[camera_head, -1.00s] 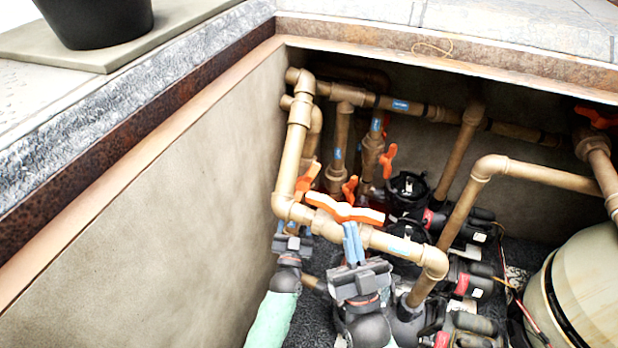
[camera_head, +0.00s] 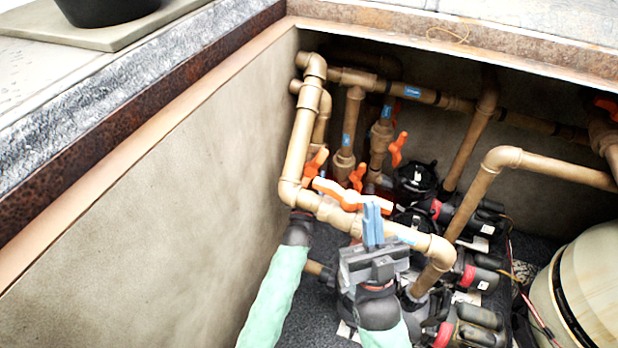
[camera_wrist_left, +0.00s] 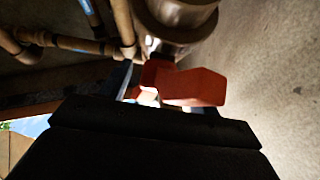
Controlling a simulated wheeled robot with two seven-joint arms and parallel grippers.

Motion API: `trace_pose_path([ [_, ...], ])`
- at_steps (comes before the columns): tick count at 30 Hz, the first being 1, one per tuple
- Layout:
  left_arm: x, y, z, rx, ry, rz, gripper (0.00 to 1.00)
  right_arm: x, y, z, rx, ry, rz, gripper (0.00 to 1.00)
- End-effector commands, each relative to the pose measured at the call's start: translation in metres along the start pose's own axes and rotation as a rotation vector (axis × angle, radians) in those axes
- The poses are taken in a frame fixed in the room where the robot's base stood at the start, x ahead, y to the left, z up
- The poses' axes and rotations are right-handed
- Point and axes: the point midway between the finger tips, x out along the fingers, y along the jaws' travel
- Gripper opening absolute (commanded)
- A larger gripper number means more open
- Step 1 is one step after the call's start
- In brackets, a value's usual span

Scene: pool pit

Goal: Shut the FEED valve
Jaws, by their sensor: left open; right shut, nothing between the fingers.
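Several orange valve handles sit on the tan pipes: a wide one (camera_head: 350,196) on the front pipe, others (camera_head: 315,163), (camera_head: 357,175) and (camera_head: 397,149) behind it. Blue labels are too small to read, so I cannot tell which handle is FEED. My left gripper (camera_head: 298,224) is low beside the pit wall, its fingers hidden behind the front pipe. In the left wrist view an orange-red handle (camera_wrist_left: 195,87) is close ahead of the open left gripper (camera_wrist_left: 138,88); contact is unclear. My right gripper (camera_head: 373,228) is shut and empty, in front of the front pipe.
The front pipe (camera_head: 420,241) crosses between my arms and the rear valves. The pale pit wall (camera_head: 170,190) is close on the left. Black pumps (camera_head: 470,270) and a beige tank (camera_head: 590,285) fill the right. The pit's rusty rim (camera_head: 500,50) runs along the back.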

Motion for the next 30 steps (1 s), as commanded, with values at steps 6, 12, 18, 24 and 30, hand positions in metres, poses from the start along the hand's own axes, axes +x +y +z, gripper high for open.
trace_pose_path([
  [6, 0.0000, 0.0000, -0.0001, 0.000, 0.000, 0.000, 0.55, 0.0000, -0.0001, -0.0002, 0.000, 0.001, 0.000, 0.00],
  [12, 0.0000, 0.0000, -0.0002, 0.000, 0.000, 0.000, 0.16, 0.0000, -0.0002, 0.0002, 0.000, -0.002, -0.001, 0.00],
  [18, 0.0000, 0.0000, -0.0003, 0.000, 0.001, 0.000, 0.00, 0.0003, -0.0002, 0.0003, 0.000, -0.002, -0.001, 0.00],
  [24, 0.0000, 0.0000, -0.0004, 0.000, 0.001, 0.000, 0.00, 0.0008, -0.0001, 0.0001, 0.000, 0.000, -0.001, 0.00],
  [30, 0.0000, 0.0000, -0.0005, 0.000, 0.001, 0.000, 0.00, 0.0010, 0.0000, 0.0000, -0.001, 0.000, -0.001, 0.00],
])
